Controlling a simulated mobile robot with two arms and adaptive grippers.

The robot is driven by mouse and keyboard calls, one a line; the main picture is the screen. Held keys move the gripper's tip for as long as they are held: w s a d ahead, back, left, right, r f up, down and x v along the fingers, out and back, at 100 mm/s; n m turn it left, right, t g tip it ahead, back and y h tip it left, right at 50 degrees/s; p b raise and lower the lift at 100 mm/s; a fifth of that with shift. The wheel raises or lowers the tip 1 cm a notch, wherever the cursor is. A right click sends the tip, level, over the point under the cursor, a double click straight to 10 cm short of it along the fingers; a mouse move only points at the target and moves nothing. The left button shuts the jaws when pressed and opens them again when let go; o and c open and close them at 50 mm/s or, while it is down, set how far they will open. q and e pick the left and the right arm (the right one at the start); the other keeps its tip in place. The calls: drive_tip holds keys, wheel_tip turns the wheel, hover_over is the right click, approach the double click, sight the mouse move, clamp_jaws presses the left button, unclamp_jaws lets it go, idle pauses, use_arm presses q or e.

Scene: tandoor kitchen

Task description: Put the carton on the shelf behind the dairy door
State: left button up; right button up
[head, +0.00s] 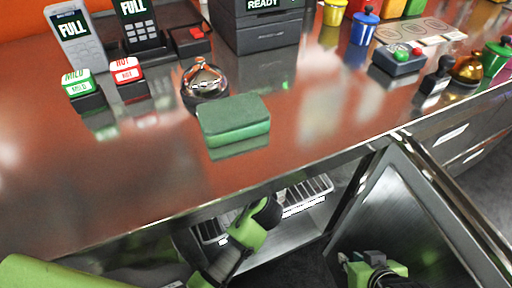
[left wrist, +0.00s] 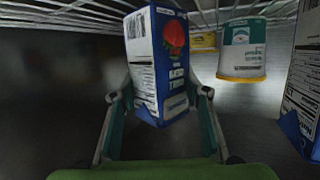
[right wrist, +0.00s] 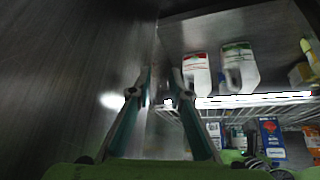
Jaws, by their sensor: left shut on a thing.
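The blue and white carton (left wrist: 172,72), with a red picture on its front, stands upright between the fingers of my left gripper (left wrist: 160,94), which is shut on it. The carton is under a wire shelf (left wrist: 90,14) inside the dark cabinet. In the head view the left arm reaches under the counter and its fingertips are hidden. The open metal door (head: 415,225) stands at the right. My right gripper (right wrist: 163,75) is open and empty, close to a metal panel, and shows beside the door in the head view (head: 370,262).
In the left wrist view a white tub (left wrist: 242,48) and another carton (left wrist: 302,85) stand right of the held carton. In the right wrist view two white jugs (right wrist: 197,72) (right wrist: 240,66) stand above a wire rack (right wrist: 250,101). A green sponge (head: 234,120) lies on the counter.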

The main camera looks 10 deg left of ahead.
use_arm(q)
drive_tip(key=shift+f, duration=0.25)
use_arm(e)
drive_tip(key=w, duration=0.1)
drive_tip(key=w+a+r+t, duration=0.1)
drive_tip(key=w, duration=0.1)
drive_tip(key=shift+w+a+r, duration=0.1)
drive_tip(key=shift+a+r, duration=0.05)
drive_tip(key=shift+r, duration=0.05)
drive_tip(key=shift+t, duration=0.3)
use_arm(q)
drive_tip(key=o, duration=1.4)
drive_tip(key=shift+f, duration=0.15)
drive_tip(key=shift+c, duration=0.2)
use_arm(e)
drive_tip(key=shift+w+a+r+y, duration=0.15)
drive_tip(key=shift+w+r+y, duration=0.15)
drive_tip(key=shift+w, duration=0.15)
use_arm(q)
drive_tip(key=p+v, duration=0.1)
drive_tip(key=v, duration=1.1)
use_arm(e)
drive_tip(key=s+d+f+g+h, duration=0.1)
drive_tip(key=s+d+f+g, duration=0.1)
drive_tip(key=s, duration=0.6)
drive_tip(key=shift+s+d+f+g, duration=0.15)
drive_tip(key=shift+d+f+g, duration=0.15)
drive_tip(key=shift+f+g, duration=0.5)
